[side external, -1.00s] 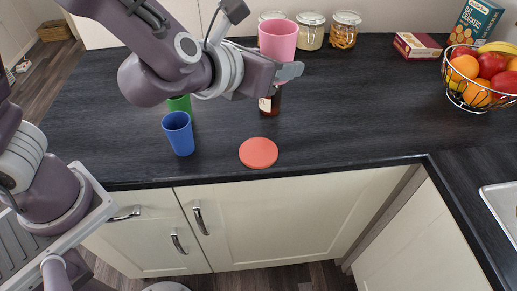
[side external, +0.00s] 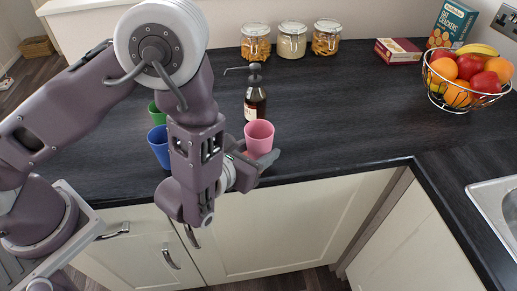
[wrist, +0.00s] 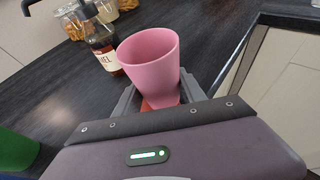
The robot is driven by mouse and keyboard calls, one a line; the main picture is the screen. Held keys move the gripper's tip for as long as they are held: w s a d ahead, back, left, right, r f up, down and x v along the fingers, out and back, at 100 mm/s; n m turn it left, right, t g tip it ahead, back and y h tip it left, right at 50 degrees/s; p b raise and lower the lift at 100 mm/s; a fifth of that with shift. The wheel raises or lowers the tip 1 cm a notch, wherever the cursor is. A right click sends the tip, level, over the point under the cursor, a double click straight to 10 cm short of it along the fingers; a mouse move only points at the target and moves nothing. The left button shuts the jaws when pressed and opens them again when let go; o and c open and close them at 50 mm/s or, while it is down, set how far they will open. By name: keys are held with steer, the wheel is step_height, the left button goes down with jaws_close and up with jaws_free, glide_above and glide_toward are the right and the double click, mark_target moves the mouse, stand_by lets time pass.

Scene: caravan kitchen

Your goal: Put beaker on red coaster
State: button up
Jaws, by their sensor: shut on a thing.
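The pink beaker (side external: 259,137) is upright between the fingers of my gripper (side external: 258,158), near the counter's front edge. The wrist view shows the beaker (wrist: 150,62) from above, open end up, with a finger on either side of its lower part. The red coaster (wrist: 163,102) shows only as a small red patch beneath the beaker in the wrist view. In the side view the beaker and gripper hide most or all of it. Whether the beaker's base touches the coaster cannot be told.
A blue beaker (side external: 158,146) and a green beaker (side external: 155,112) stand left, partly behind my arm. A brown pump bottle (side external: 255,103) stands close behind the pink beaker. Jars (side external: 292,42), a fruit basket (side external: 465,90) and boxes are farther back. The counter right of the gripper is clear.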

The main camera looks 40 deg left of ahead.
steer(key=shift+f, duration=0.2)
steer(key=o, duration=1.3)
steer(key=shift+o, duration=0.2)
steer(key=shift+r, duration=0.1)
